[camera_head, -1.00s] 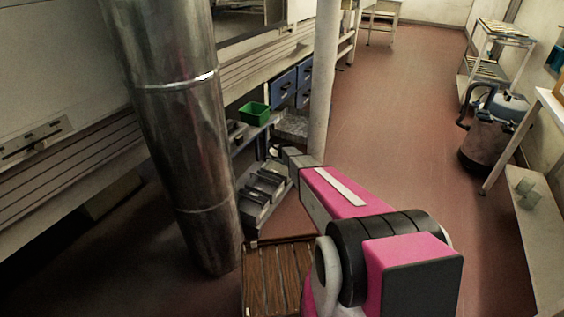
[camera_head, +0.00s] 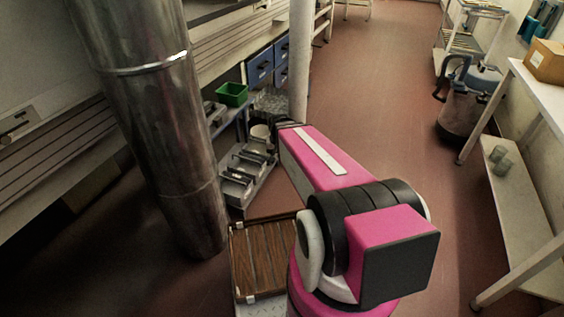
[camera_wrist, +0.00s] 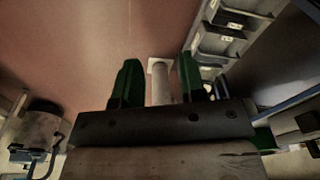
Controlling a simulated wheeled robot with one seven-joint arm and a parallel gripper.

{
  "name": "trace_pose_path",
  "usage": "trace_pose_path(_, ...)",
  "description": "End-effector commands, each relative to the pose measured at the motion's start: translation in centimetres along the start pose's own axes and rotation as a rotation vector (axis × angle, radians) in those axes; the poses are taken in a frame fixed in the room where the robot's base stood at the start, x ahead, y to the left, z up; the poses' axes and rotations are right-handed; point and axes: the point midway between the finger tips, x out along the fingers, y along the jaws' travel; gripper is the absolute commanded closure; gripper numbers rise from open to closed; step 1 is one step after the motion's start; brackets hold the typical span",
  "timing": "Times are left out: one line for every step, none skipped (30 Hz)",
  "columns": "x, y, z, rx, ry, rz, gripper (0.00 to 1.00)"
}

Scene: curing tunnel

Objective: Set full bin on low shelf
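My gripper (camera_wrist: 158,82) is open in the wrist view, its two green fingertips apart with nothing held between them. In the head view the gripper is hidden beyond my pink arm. A small green bin (camera_head: 232,94) stands on the upper level of a low grey rack left of my arm; its contents cannot be made out. Several grey bins with dark contents sit on the rack's low shelf (camera_head: 237,205). Grey bins with white labels (camera_wrist: 222,42) show at upper right in the wrist view, apart from the fingers. I cannot tell which bin is the task's full one.
A thick metal duct (camera_head: 150,120) stands close on the left. A brown slatted panel (camera_head: 265,262) lies low in front. A vacuum cleaner (camera_head: 466,100) and a white table (camera_head: 535,90) stand right. The red floor between is clear.

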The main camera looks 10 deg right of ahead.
Motion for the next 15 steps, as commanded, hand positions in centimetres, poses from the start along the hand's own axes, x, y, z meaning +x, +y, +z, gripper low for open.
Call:
trace_pose_path(-1.5,0.7,2.7,-0.074,-0.024,0.006,0.62)
trace_pose_path(-2.0,1.0,3.5,-0.115,-0.036,0.009,0.62)
trace_pose_path(-2.5,1.2,4.4,-0.161,-0.052,0.011,0.62)
trace_pose_path(-2.8,1.4,5.0,-0.190,-0.060,0.012,0.62)
trace_pose_path(-3.1,1.5,5.4,-0.214,-0.069,0.013,0.62)
trace_pose_path(-3.3,1.6,5.8,-0.238,-0.076,0.014,0.62)
trace_pose_path(-3.4,1.7,6.0,-0.252,-0.080,0.014,0.62)
trace_pose_path(-3.5,1.7,6.1,-0.261,-0.083,0.014,0.62)
trace_pose_path(-3.5,1.7,6.2,-0.269,-0.086,0.014,0.62)
trace_pose_path(-3.5,1.7,6.2,-0.272,-0.087,0.014,0.62)
trace_pose_path(-3.5,1.7,6.2,-0.273,-0.087,0.014,0.62)
trace_pose_path(-3.5,1.7,6.1,-0.273,-0.087,0.014,0.62)
trace_pose_path(-3.5,1.7,6.1,-0.272,-0.087,0.014,0.62)
trace_pose_path(-3.5,1.7,6.1,-0.272,-0.087,0.014,0.62)
trace_pose_path(-3.4,1.7,6.1,-0.271,-0.086,0.014,0.62)
